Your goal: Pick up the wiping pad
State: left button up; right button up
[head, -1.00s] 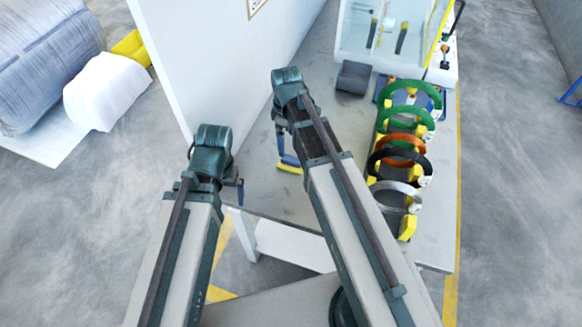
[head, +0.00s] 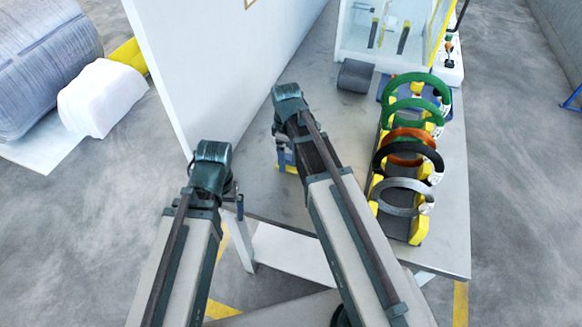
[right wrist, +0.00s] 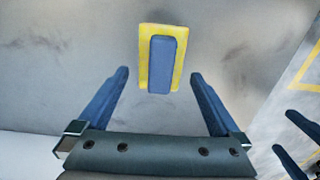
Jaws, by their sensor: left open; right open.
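The wiping pad is yellow with a blue block-shaped handle (right wrist: 162,62). It lies flat on the grey table in the right wrist view, just beyond and between my right fingertips. My right gripper (right wrist: 158,78) is open, with a blue finger on each side and nothing between them. In the head view my right gripper (head: 284,152) hangs over the pad and hides most of it. My left gripper (head: 239,200) is at the table's front left edge, away from the pad. Its two blue fingers, apart and empty, show at the right wrist view's lower right (right wrist: 301,138).
A rack (head: 405,222) with several green, orange, black and grey coil rings stands on the table's right. A dark grey block (head: 356,75) and a clear-walled machine (head: 390,35) are at the back. A white partition (head: 205,60) bounds the left. Table around the pad is clear.

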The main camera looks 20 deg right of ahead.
jog(key=shift+f+b, duration=0.4)
jog(key=shift+f, duration=0.55)
pick_arm(q)
jog(key=shift+f, duration=0.85)
pick_arm(e)
jog(key=shift+r, duration=0.1)
jog(key=c, duration=1.3)
pick_arm(q)
jog(key=shift+r, duration=0.2)
pick_arm(e)
jog(key=shift+r, duration=0.2)
